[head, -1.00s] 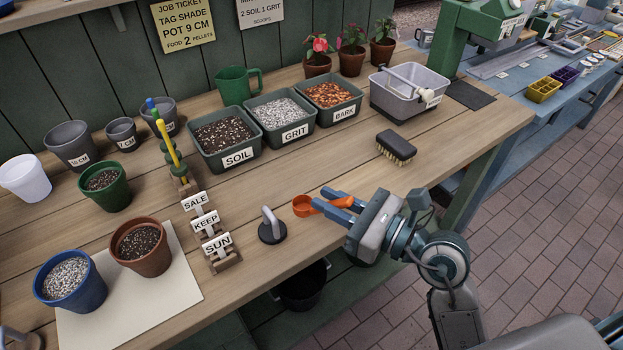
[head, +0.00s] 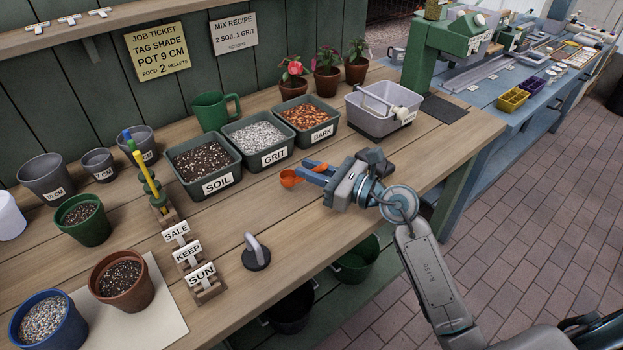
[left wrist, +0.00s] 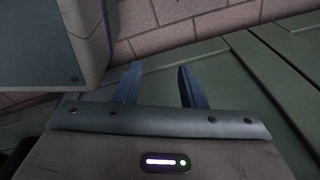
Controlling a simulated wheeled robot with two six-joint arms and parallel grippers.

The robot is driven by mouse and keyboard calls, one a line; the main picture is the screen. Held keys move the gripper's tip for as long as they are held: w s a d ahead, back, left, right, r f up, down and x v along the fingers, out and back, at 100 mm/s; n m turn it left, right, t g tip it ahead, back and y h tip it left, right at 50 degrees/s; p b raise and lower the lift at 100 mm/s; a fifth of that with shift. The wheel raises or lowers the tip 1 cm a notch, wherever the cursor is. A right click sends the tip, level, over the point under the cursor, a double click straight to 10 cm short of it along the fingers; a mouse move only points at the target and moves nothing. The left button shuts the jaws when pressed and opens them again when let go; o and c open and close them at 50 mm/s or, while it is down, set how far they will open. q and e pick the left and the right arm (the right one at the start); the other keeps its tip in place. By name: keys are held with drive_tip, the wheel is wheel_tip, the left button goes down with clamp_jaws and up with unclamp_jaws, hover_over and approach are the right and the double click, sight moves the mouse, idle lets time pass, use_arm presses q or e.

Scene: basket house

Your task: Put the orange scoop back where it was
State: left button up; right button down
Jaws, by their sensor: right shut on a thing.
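The orange scoop (head: 290,178) is in my right gripper (head: 306,172), in the head view. The gripper's blue fingers are shut on its handle, and the bowl sticks out to the left. The scoop is over the bench in front of the grit tub (head: 252,143) and bark tub (head: 305,127); I cannot tell its exact height. The soil tub (head: 204,172) stands left of them. My left gripper (left wrist: 160,85) shows in the left wrist view with its fingers apart and nothing between them. It is not visible in the head view.
A dark brush (head: 375,157) sits partly hidden behind my right gripper. A grey basin (head: 378,122) stands behind it. A black weight with a handle (head: 256,256) is near the front edge. Label stands (head: 188,252) and pots are left. Bare bench lies between the weight and tubs.

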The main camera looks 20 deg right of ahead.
drive_tip(key=shift+f, duration=1.4)
drive_tip(key=shift+f, duration=0.15)
use_arm(q)
drive_tip(key=shift+w+r, duration=0.25)
drive_tip(key=shift+w, duration=0.15)
use_arm(e)
drive_tip(key=c, duration=1.4)
unclamp_jaws()
drive_tip(key=shift+o, duration=0.2)
drive_tip(key=shift+r, duration=0.2)
